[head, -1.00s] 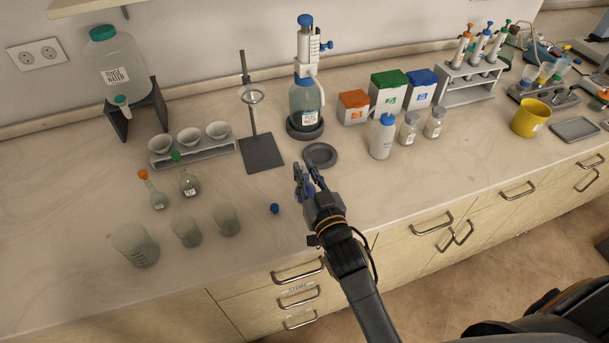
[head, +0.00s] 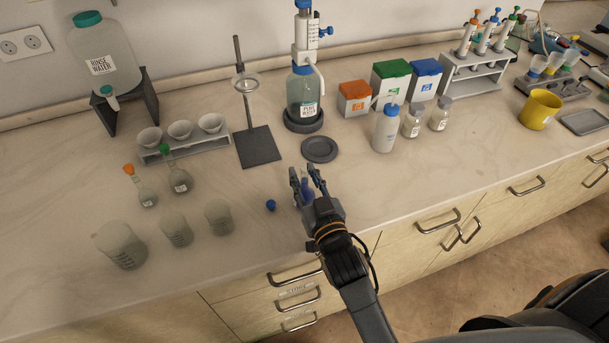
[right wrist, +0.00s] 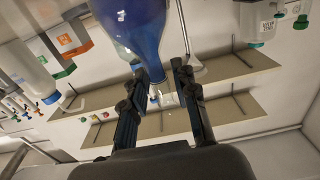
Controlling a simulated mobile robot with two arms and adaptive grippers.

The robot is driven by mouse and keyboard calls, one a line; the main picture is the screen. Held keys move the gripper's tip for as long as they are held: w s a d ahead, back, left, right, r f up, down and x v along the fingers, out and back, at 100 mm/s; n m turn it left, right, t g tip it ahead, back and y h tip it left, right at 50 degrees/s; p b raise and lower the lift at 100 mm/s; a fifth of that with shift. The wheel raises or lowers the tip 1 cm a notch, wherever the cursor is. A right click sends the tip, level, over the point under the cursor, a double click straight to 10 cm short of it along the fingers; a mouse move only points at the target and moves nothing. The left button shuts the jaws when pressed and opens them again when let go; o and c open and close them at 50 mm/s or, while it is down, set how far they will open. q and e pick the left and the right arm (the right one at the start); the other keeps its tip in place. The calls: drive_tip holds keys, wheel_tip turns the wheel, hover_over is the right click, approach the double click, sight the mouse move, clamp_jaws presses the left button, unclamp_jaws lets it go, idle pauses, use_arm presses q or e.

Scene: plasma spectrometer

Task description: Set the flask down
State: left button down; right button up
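A flask of blue liquid (head: 307,188) is between the fingers of my right gripper (head: 305,172), near the front of the bench. The gripper hides much of it in the head view. In the right wrist view, which is upside down, the blue flask body (right wrist: 135,25) narrows to a neck between the fingers of my right gripper (right wrist: 162,72). The fingers are spread, with a gap visible beside the neck. The flask appears to stand on the bench, but its base is hidden. A blue stopper (head: 271,205) lies just left of the gripper. My left gripper is out of view.
A round grey plate (head: 319,149) lies behind the gripper, before the pure-water dispenser bottle (head: 304,100). A ring stand (head: 258,147) is behind left. Two stoppered flasks and several beakers (head: 175,230) stand left. A white wash bottle (head: 385,130) and jars stand right.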

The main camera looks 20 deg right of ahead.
drive_tip(key=shift+r, duration=0.15)
drive_tip(key=shift+s, duration=0.15)
drive_tip(key=s+b, duration=0.2)
drive_tip(key=s, duration=0.9)
drive_tip(key=shift+s+d, duration=0.2)
drive_tip(key=shift+s, duration=0.1)
